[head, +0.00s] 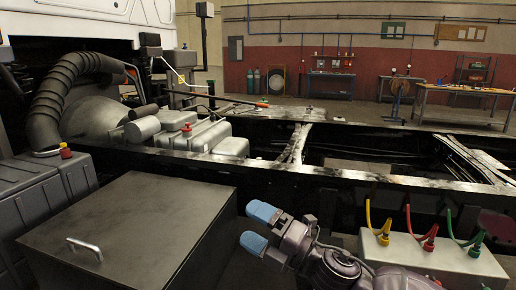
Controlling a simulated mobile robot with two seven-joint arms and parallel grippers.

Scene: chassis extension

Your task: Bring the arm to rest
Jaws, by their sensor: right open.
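My right gripper (258,227) shows at the bottom middle of the head view. It has two blue fingertips with a gap between them, so it is open, and nothing is held in it. It points left, at the right side of a dark box with a handle. My right arm (340,270) comes in from the bottom edge and lies in front of the truck chassis (300,172). My left gripper does not show.
The dark box (135,225) stands at the lower left. A pale box (440,258) with yellow, red and green hoses is at the lower right. The black chassis rail runs across behind my gripper. Workbenches (465,105) stand far back.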

